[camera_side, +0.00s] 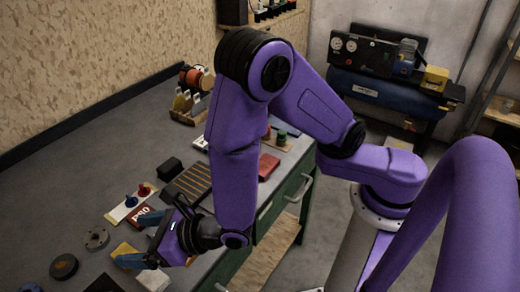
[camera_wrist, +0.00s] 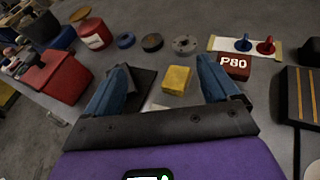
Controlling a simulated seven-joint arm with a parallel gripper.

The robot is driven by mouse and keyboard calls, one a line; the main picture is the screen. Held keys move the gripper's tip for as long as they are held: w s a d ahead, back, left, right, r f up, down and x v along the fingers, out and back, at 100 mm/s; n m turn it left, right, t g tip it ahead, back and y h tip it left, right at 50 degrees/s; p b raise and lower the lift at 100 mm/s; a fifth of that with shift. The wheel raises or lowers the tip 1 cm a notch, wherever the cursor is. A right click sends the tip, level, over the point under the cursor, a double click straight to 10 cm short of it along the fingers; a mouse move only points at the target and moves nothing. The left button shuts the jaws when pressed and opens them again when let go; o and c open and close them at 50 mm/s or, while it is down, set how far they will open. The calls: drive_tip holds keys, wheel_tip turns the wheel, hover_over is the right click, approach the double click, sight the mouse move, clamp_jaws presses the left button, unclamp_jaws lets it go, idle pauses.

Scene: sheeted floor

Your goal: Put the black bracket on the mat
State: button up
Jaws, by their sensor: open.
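A dark, flat, angular piece (camera_wrist: 145,80) that may be the black bracket lies by the left finger in the wrist view, partly hidden by it. A dark piece also shows at the bottom edge of the side view (camera_side: 103,284); its shape is cut off. A black slab with yellow stripes (camera_side: 187,182), perhaps the mat, lies on the bench and shows at the right of the wrist view (camera_wrist: 300,95). My gripper (camera_side: 140,238) is open and empty, with blue fingers spread. In the wrist view a yellow block (camera_wrist: 177,80) appears between the fingers (camera_wrist: 164,64).
A P80 block (camera_wrist: 234,66), a strip with blue and red pegs (camera_wrist: 225,45) and a grey disc (camera_wrist: 185,45) lie close by. A black block (camera_side: 168,168) is beside the striped slab. A red box (camera_wrist: 48,77) stands left. Bare bench lies at the back left.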

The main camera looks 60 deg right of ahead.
drive_tip(key=d+r+m+g+h, duration=0.1)
drive_tip(key=d+r+m+h, duration=0.35)
drive_tip(key=d+m, duration=0.55)
drive_tip(key=d+r+m+g+h, duration=0.1)
drive_tip(key=d+r+m+h, duration=0.35)
drive_tip(key=d, duration=0.95)
drive_tip(key=s+d+f+m+g+h, duration=0.2)
drive_tip(key=s+d+m+g, duration=0.4)
drive_tip(key=s+d+m, duration=0.25)
drive_tip(key=s+a+r+m+g+y, duration=0.1)
drive_tip(key=s+m+g+y, duration=0.3)
drive_tip(key=s, duration=0.7)
drive_tip(key=shift+s+r+m+y, duration=0.15)
drive_tip(key=shift+r+m+y, duration=0.25)
drive_tip(key=shift+m, duration=0.2)
